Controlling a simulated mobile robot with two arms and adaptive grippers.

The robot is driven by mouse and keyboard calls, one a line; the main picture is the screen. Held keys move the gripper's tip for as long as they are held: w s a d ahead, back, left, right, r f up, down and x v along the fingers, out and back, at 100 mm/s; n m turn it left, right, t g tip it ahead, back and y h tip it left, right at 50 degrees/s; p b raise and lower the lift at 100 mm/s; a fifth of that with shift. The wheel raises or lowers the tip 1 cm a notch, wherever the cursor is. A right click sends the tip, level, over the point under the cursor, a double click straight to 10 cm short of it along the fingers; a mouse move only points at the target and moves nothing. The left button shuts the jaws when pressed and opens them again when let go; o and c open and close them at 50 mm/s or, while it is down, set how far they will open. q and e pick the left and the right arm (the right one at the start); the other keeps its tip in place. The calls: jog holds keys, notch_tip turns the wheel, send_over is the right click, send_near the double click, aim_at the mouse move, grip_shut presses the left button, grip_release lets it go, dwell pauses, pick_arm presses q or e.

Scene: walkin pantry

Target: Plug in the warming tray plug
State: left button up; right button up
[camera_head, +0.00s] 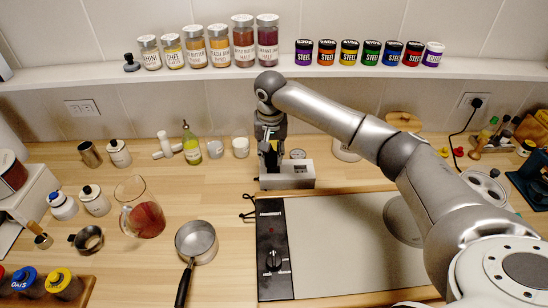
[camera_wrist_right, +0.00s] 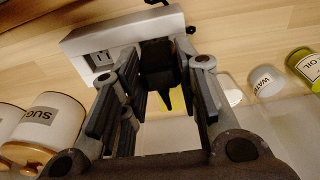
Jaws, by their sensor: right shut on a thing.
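The warming tray (camera_head: 345,230) lies on the counter, with a black control panel and knob (camera_head: 273,245) on its left side. A short black cord (camera_head: 247,208) shows at the panel's back left corner. A white outlet box (camera_head: 287,176) stands just behind the tray; its socket face (camera_wrist_right: 102,58) shows in the right wrist view. My right gripper (camera_head: 270,155) points down at the box's back left end. In the wrist view the gripper (camera_wrist_right: 160,95) is shut on a black plug (camera_wrist_right: 158,65). I cannot tell whether the plug touches the box. My left gripper is out of view.
A glass pitcher (camera_head: 140,212) and a saucepan (camera_head: 196,243) stand left of the tray. A green-labelled oil bottle (camera_head: 191,145) and white cups (camera_head: 240,147) stand behind. A shelf (camera_head: 225,72) with jars hangs above. A wall outlet (camera_head: 82,108) is at left.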

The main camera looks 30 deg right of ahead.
aim_at(274, 162)
jog(key=shift+w+d+f, duration=0.25)
jog(key=shift+d+f, duration=0.05)
jog(key=shift+f, duration=0.2)
jog(key=shift+w+d+f, duration=0.25)
jog(key=shift+d+f, duration=0.05)
jog(key=shift+f, duration=0.2)
jog(key=f+p, duration=0.1)
jog(key=f, duration=0.2)
jog(key=shift+d, duration=0.2)
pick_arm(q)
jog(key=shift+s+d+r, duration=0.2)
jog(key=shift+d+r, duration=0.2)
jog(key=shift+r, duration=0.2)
pick_arm(e)
jog(key=shift+w+f, duration=0.1)
jog(key=shift+f, duration=0.1)
jog(key=shift+a+f, duration=0.1)
jog(key=shift+f, duration=0.05)
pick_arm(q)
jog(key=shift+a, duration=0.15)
pick_arm(e)
jog(key=o, duration=1)
